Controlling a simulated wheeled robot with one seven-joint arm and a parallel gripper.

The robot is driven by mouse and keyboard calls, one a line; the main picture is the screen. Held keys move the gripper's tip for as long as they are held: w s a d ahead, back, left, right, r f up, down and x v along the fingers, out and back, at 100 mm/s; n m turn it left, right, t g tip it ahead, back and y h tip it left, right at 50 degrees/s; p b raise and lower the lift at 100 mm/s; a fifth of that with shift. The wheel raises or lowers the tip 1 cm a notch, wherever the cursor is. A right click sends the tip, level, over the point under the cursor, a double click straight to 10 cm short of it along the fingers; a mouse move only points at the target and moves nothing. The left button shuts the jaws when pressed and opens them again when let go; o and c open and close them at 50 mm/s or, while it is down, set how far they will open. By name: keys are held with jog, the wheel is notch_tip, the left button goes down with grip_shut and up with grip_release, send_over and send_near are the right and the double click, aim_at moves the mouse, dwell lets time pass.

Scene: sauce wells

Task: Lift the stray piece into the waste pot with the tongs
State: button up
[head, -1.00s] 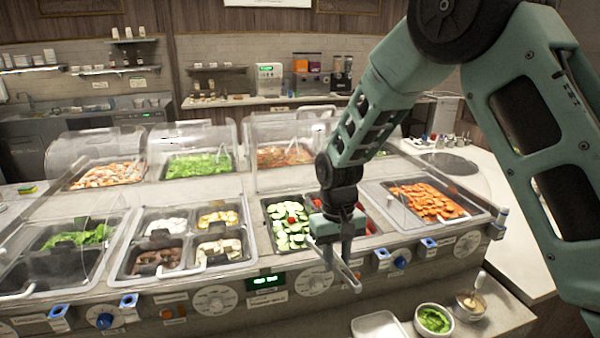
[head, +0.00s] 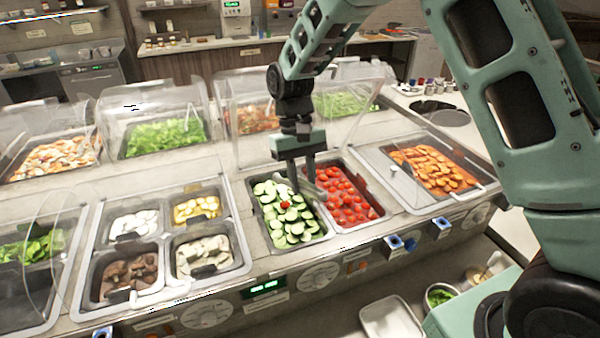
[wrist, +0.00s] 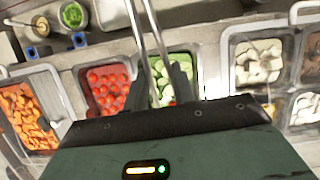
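A small red piece (head: 285,205) lies on the sliced cucumber (head: 290,228) in its well, beside the tomato well. My gripper (head: 301,184) is over the back of these two wells. It is shut on the metal tongs (wrist: 143,38), whose two long arms run out between the fingers (wrist: 168,85) in the wrist view. The tongs' tips are past the top edge of the wrist view, so I cannot tell how far apart they are. Which vessel is the waste pot is unclear; a bowl of green leaves (head: 440,297) and a small pot with a spoon (head: 478,274) stand at the lower right.
The tomato well (head: 350,196) is right of the cucumber, with carrots (head: 436,170) beyond. Four-part wells with mushrooms (head: 128,275) are to the left. Clear raised covers (head: 250,92) stand behind. A white tray (head: 390,318) lies on the lower front shelf.

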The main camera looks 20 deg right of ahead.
notch_tip(320, 180, down, 6)
jog(key=b, duration=0.4)
jog(key=shift+s+f, duration=0.1)
jog(key=shift+f, duration=0.05)
dwell(0.8)
jog(key=shift+f, duration=0.2)
jog(key=shift+f+b, duration=0.55)
jog(key=shift+f, duration=0.2)
dwell(0.3)
jog(key=shift+f, duration=0.65)
